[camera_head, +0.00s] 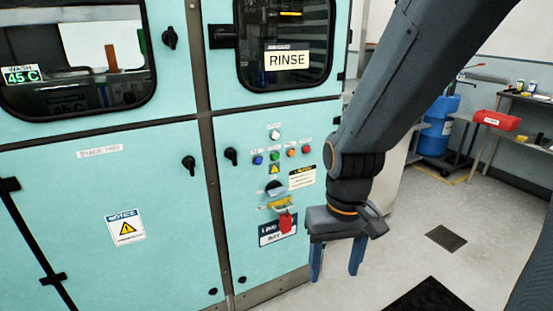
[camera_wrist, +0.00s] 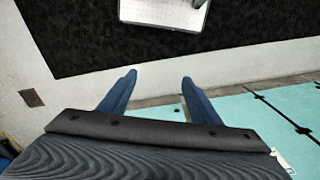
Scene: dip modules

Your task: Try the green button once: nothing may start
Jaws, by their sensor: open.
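The green button (camera_head: 274,155) is small and sits on the teal cabinet panel, between a blue button (camera_head: 258,160) and an orange one (camera_head: 291,152). A red button (camera_head: 306,149) is at the row's right end and a white one (camera_head: 275,134) is above. Below are a dark rotary switch (camera_head: 273,188), a yellow piece (camera_head: 279,205) and a red padlock or tag (camera_head: 285,222). My gripper (camera_head: 335,276) is open and empty, pointing down, lower right of the buttons and apart from them. In the wrist view my gripper (camera_wrist: 158,77) faces the floor; the buttons are out of view there.
The teal cabinet has a RINSE window (camera_head: 287,60) and black door handles (camera_head: 231,156). A black mat (camera_head: 428,297) and a drain grate (camera_head: 446,237) lie on the pale floor. A blue drum (camera_head: 438,125) and a table with a red box (camera_head: 496,120) stand at right.

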